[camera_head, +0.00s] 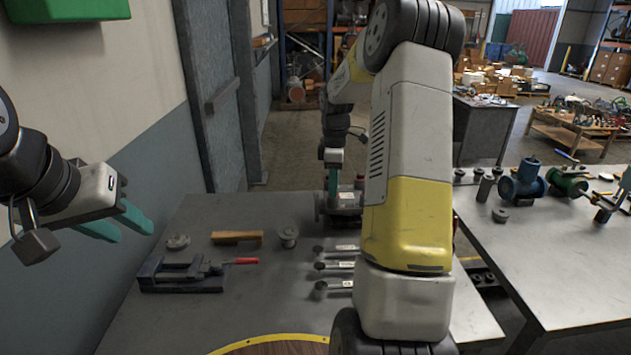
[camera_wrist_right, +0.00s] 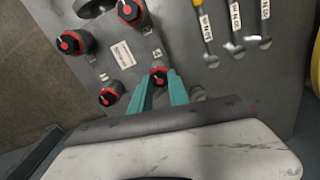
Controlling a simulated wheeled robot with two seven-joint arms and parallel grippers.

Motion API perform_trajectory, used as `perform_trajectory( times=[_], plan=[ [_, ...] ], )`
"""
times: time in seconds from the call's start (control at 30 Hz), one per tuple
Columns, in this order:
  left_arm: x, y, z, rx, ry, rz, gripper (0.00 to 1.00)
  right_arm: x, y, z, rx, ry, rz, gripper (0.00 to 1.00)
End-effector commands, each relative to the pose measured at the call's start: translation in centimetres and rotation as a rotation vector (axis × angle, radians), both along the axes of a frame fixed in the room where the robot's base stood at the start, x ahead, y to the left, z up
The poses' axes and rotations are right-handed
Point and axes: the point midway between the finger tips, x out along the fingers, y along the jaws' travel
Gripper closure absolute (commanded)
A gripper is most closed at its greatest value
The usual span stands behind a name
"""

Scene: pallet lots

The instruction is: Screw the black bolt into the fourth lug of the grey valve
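The grey valve (camera_head: 346,203) stands on the near table in the head view, partly behind my right arm. In the right wrist view several dark bolt heads with red rings, such as this one (camera_wrist_right: 72,42), sit around a white label. My right gripper (camera_wrist_right: 159,76) points down at the valve, its teal fingers on both sides of a black bolt (camera_wrist_right: 158,79); they appear closed on it. It also shows from the side in the head view (camera_head: 333,180). How deep the bolt sits is hidden. My left gripper (camera_head: 138,230) is open and empty, at the left above the table.
A blue valve (camera_head: 522,180) and a green valve (camera_head: 567,180) stand on the right table. My right arm hides the middle.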

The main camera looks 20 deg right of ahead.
Motion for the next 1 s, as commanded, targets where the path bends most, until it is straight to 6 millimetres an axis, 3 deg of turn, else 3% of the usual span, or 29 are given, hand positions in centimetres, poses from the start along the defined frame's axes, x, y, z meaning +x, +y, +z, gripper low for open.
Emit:
perform_trajectory(
  times=[0.07,0.37,1.0],
  plan=[
    [0.0,0.0,0.0,0.0,0.0,0.0,0.64,0.04,-0.02,0.01,0.0,-0.001,-0.001,1.0],
    [0.0,0.0,0.0,0.0,0.0,0.0,0.64,0.07,0.0,0.02,-0.001,-0.002,-0.038,1.0],
    [0.0,0.0,0.0,0.0,0.0,0.0,0.64,0.1,0.01,-0.03,-0.002,-0.003,-1.107,1.0]
  ],
)
